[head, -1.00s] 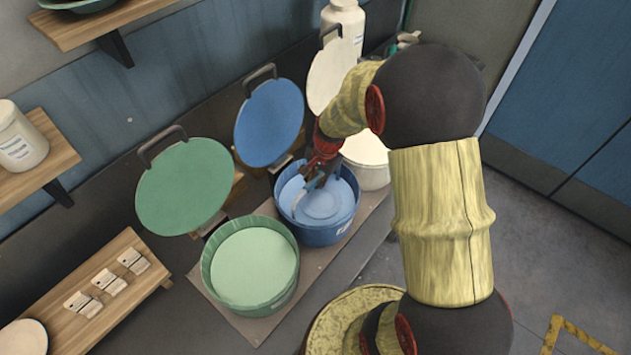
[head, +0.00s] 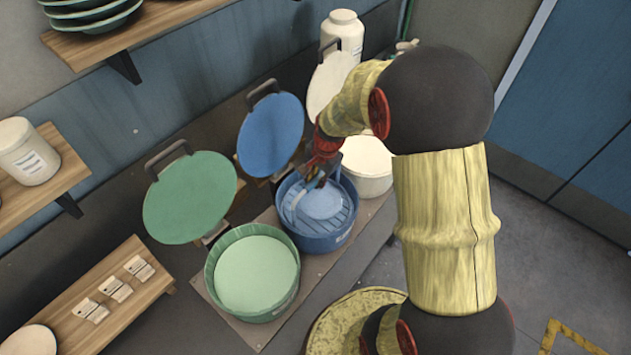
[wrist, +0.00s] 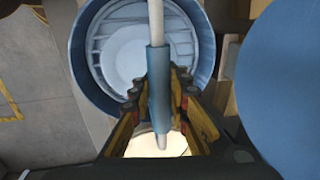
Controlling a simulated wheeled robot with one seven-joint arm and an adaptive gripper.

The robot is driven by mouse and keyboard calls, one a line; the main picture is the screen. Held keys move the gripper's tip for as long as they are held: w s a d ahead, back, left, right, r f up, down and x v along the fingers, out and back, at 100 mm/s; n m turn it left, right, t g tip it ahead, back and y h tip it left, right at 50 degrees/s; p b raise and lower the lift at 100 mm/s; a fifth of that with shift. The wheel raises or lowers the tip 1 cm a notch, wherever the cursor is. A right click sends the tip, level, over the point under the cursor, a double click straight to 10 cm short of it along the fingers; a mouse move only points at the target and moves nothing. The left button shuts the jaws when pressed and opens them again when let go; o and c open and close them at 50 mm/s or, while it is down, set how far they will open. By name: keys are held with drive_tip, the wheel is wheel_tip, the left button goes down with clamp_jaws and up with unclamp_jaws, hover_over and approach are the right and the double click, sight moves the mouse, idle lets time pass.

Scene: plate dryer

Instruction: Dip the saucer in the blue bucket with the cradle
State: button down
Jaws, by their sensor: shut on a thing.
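The blue bucket (head: 318,240) stands open on a board in the head view; its wall also shows in the wrist view (wrist: 205,60). The slatted blue cradle (head: 341,218) is within the bucket's rim, its slats showing in both views. The pale blue saucer (head: 320,203) lies on the cradle; in the wrist view the saucer (wrist: 122,52) is partly hidden by the handle. My gripper (wrist: 160,82) is shut on the cradle's upright handle, around its blue sleeve (wrist: 158,95). In the head view my gripper (head: 316,182) is over the bucket's back side. The exact height of the cradle above the liquid is unclear.
A green bucket (head: 221,288) stands left of the blue one, a white bucket (head: 368,192) right. Raised blue (head: 270,135), green (head: 190,197) and white lids stand behind. A white jar (head: 343,37) is at the back. A wooden rack (head: 75,300) is front left.

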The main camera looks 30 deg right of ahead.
drive_tip(key=shift+r+p, duration=2.55)
drive_tip(key=shift+r, duration=1.45)
drive_tip(key=shift+f, duration=0.1)
